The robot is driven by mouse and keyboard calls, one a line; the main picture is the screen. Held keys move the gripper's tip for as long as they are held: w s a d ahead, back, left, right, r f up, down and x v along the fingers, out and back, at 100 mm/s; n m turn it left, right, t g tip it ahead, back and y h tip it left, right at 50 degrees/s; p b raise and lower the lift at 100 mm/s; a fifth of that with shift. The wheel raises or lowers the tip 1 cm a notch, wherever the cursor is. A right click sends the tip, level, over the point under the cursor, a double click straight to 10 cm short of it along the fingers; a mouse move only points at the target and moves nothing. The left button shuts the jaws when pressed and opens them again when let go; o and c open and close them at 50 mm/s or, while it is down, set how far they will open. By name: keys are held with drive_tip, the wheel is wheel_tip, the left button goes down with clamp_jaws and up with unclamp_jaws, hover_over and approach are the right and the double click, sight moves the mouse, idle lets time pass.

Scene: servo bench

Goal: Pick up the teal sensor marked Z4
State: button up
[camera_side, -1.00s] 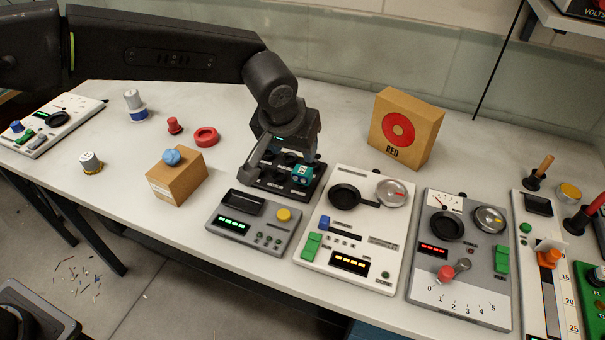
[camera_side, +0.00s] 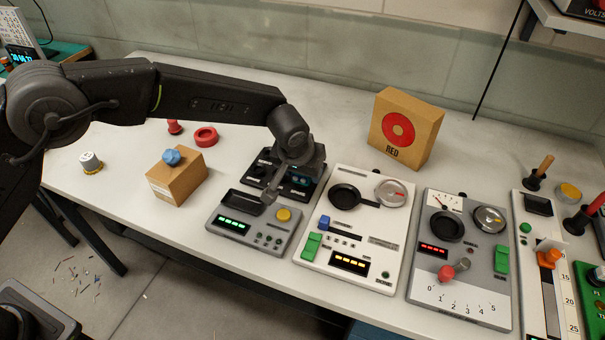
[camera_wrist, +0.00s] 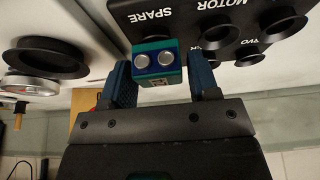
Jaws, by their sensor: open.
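The teal sensor (camera_wrist: 158,66), a small block with two round silver faces, is between the fingers of my gripper (camera_wrist: 163,76) in the wrist view. A small pale label on it is too small to read. The fingers are open, with a gap visible on each side of the sensor. It sits by the SPARE label on a black socket board (camera_wrist: 225,22). In the side view my gripper (camera_side: 288,178) is low over that board (camera_side: 258,160) and mostly hides the sensor; only a bit of teal (camera_side: 302,182) shows.
A grey panel (camera_side: 240,238) with a yellow button is just in front of the board. A white panel (camera_side: 318,270) is close on its right.

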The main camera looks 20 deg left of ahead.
drive_tip(key=shift+c, duration=0.2)
drive_tip(key=c, duration=0.6)
drive_tip(key=shift+c, duration=0.2)
drive_tip(key=shift+r, duration=0.1)
